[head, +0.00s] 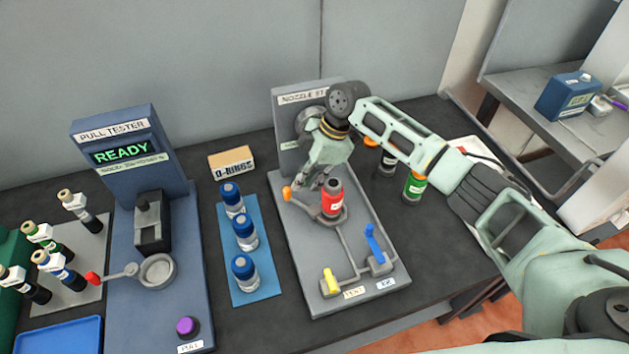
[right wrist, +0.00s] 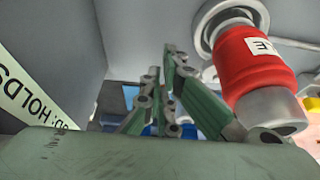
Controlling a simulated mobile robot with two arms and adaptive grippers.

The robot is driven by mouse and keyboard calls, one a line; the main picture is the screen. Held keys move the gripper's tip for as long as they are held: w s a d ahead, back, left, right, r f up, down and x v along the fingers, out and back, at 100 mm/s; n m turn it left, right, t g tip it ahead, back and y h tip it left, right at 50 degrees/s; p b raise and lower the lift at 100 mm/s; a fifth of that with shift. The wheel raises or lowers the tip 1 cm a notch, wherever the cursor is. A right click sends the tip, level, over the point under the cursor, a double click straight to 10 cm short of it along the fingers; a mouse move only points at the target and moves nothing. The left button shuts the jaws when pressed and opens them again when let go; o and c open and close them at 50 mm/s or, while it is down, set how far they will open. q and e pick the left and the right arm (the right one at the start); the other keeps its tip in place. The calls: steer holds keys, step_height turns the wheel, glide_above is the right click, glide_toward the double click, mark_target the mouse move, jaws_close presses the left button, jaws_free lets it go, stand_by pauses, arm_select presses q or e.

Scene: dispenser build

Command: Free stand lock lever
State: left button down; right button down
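The nozzle stand (head: 370,271) is a grey base plate with an upright back panel. The lock lever, with an orange knob (head: 287,193), sticks out to the left of a red bottle (head: 331,197) seated upright on the stand. My right gripper (head: 314,184) reaches down from above, close to the bottle's far left side and just right of the knob. In the right wrist view its fingers (right wrist: 161,65) come close together with nothing seen between them, and the red bottle (right wrist: 250,65) is beside them. The knob does not show there. My left gripper is out of view.
The stand also bears a blue lever (head: 374,243) and a yellow lever (head: 331,282). Blue-capped bottles stand on a blue mat (head: 258,292) to the left. A pull tester (head: 175,315) stands farther left. A green bottle (head: 413,188) stands under my right arm.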

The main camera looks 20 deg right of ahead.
mark_target(288, 191)
steer(key=shift+a+r+p, duration=0.15)
steer(key=shift+a+p, duration=0.2)
steer(key=shift+a, duration=0.6)
steer(key=shift+s+a+p, duration=0.3)
steer(key=shift+a, duration=0.5)
steer(key=shift+s+a, duration=0.1)
steer(key=shift+a, duration=0.1)
steer(key=shift+s+a+n+g, duration=0.25)
steer(key=shift+a+n+g, duration=0.1)
steer(key=shift+n, duration=0.45)
steer(key=shift+s+a, duration=0.15)
steer(key=shift+a, duration=0.1)
steer(key=shift+s+a, duration=0.1)
